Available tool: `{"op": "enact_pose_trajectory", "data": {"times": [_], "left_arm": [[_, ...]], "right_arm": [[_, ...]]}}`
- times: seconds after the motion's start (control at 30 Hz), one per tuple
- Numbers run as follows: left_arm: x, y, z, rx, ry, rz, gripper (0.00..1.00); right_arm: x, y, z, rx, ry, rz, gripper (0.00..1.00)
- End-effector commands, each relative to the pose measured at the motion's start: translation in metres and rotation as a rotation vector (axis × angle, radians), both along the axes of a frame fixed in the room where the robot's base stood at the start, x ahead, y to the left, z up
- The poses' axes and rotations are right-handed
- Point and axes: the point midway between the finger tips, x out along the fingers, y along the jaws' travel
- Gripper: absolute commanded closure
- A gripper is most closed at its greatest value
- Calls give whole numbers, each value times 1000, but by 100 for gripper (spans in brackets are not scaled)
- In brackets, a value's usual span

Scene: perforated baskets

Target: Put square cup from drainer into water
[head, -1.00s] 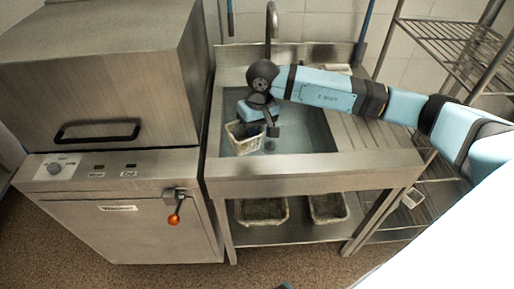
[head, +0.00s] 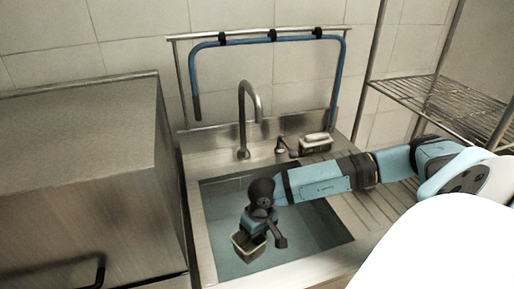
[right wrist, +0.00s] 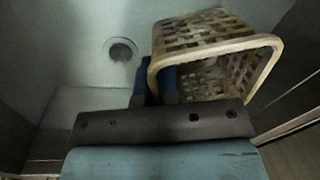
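The square cup (head: 246,247) is a beige perforated basket with a pale rim. My right gripper (head: 262,229) is shut on its side wall and holds it over the sink basin (head: 322,225) of bluish water. In the right wrist view the cup (right wrist: 215,38) is tilted, its open side towards the lower right. The blue fingers (right wrist: 160,82) of the gripper sit on either side of its rim. I cannot tell whether the cup touches the water. The ribbed drainer (head: 372,218) lies right of the basin, partly under my right arm. My left gripper is not in view.
A faucet (head: 242,120) stands behind the basin. A small holder with a white item (head: 316,143) sits on the sink's back ledge. A steel machine (head: 80,190) stands close on the left. A wire shelf (head: 450,105) stands on the right.

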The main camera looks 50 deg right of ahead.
Motion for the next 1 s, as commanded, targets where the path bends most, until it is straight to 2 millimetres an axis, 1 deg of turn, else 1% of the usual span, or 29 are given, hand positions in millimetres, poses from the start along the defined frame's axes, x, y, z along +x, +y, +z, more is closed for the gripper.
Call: {"op": "enact_pose_trajectory", "data": {"times": [0.03,0.1,0.2,0.3,0.4,0.57,0.67,0.8,0.87,1.0], "left_arm": [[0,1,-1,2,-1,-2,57],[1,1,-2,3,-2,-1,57],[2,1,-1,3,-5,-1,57],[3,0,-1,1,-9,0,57],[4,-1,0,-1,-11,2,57],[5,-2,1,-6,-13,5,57],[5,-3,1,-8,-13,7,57],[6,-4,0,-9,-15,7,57],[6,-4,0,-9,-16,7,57],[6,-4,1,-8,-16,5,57]], "right_arm": [[-1,0,-16,1,5,-1,100],[-1,1,-35,1,4,-1,100],[-1,1,-61,1,3,-1,100],[0,1,-80,1,2,-1,100],[0,0,-93,-1,1,-1,100],[0,0,-102,0,1,0,100],[0,1,-114,0,2,0,100],[0,0,-136,0,2,-1,100],[0,0,-140,0,1,0,100],[0,0,-140,0,0,1,100]]}}
